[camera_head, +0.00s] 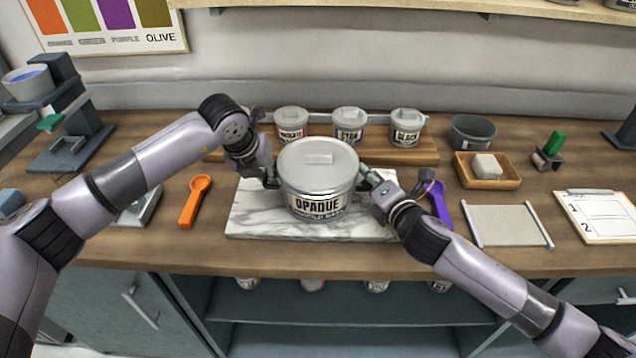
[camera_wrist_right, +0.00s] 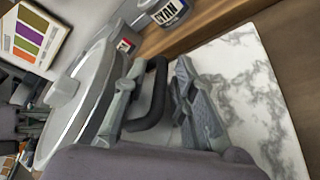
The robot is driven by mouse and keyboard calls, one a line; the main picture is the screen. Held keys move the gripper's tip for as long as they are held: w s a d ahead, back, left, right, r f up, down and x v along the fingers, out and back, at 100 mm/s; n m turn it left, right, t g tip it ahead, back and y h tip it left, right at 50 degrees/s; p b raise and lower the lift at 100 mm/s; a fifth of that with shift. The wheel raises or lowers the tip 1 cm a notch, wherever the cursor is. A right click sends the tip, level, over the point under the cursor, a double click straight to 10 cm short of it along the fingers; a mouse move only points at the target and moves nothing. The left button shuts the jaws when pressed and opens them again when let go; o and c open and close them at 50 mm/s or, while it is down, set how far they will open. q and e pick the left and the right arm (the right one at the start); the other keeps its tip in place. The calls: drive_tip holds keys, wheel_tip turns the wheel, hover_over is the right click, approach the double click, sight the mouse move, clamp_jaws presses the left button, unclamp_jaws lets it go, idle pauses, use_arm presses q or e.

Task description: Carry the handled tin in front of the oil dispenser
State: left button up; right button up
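The handled tin (camera_head: 318,180) is a large silver can labelled OPAQUE, with a lid and dark side handles. It is upright over the marble slab (camera_head: 252,222); I cannot tell whether it touches it. My left gripper (camera_head: 268,180) is at its left handle, its fingers mostly hidden. My right gripper (camera_wrist_right: 158,98) is open, its fingers apart on either side of the black right handle (camera_wrist_right: 156,82). In the head view this gripper (camera_head: 374,186) is at the tin's right side. A dark stand with a bowl of blue liquid and a green lever (camera_head: 62,110), possibly the oil dispenser, stands at far left.
Several small tins (camera_head: 349,125) stand on a wooden rack behind. An orange scoop (camera_head: 194,202) lies left of the slab and a purple one (camera_head: 440,203) right. A wooden tray (camera_head: 510,178), grey mat (camera_head: 508,227) and clipboard (camera_head: 598,216) are at right.

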clamp_jaws()
drive_tip(key=shift+f, duration=0.1)
idle(0.7)
drive_tip(key=shift+r, duration=0.25)
